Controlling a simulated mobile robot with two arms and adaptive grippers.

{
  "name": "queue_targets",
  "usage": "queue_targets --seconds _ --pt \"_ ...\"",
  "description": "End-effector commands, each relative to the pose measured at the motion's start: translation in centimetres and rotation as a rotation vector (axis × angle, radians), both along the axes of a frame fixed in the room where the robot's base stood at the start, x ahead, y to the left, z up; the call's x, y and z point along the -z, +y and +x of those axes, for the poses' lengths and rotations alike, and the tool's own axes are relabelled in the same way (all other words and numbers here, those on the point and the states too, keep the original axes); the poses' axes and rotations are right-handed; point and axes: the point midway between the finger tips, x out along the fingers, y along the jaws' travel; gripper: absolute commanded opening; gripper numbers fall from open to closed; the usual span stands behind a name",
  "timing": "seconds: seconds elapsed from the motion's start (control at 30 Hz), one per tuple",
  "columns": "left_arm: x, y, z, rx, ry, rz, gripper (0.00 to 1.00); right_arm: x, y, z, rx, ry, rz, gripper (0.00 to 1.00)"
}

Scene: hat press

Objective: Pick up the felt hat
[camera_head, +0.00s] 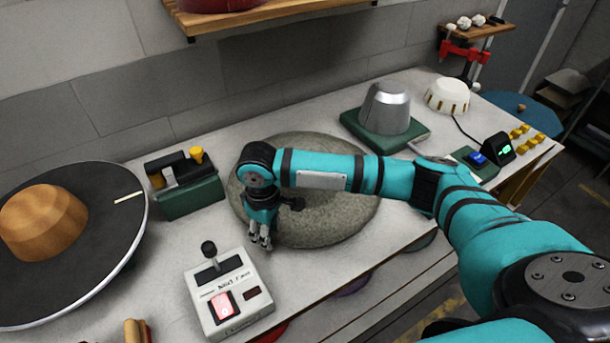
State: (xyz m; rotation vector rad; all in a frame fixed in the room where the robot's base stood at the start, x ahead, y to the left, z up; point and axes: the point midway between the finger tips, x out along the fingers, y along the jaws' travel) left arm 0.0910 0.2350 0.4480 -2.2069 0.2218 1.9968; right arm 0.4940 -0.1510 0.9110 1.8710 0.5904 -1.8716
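A round, mottled grey-green felt-like piece (335,225), which looks like the felt hat, lies on the pale worktable. My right arm crosses over it and hides its middle and part of its far side. My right gripper (261,238) points down at the piece's near left edge. The fingers look close together, but their gap is too small to read. I cannot tell whether they touch the felt. My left gripper is not in view.
A control box (236,318) with a lever and lit red button stands close in front of the gripper. A wooden block on a dark disc (95,245) stands left, a green box (190,198) behind. A metal cone (385,108) stands at the back right.

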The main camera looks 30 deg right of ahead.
Motion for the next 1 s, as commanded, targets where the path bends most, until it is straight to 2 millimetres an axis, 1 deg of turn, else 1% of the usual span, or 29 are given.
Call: queue_targets --seconds 0.1,0.27,0.5,0.57,1.0 --pt "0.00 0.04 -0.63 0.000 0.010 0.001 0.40 0.39 0.02 0.00 -0.001 -0.001 0.001 0.37" --pt "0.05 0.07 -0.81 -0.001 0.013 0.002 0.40 0.38 0.03 -0.01 -0.001 -0.001 0.001 0.37" --pt "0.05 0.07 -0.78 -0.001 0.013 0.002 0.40 0.35 0.03 -0.01 -0.001 -0.001 0.001 0.06" --pt "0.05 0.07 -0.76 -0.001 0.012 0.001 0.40 0.34 0.03 -0.01 -0.001 -0.001 0.001 0.00" --pt "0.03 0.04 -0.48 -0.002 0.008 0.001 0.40 0.22 0.02 0.03 -0.001 -0.001 0.001 0.00"
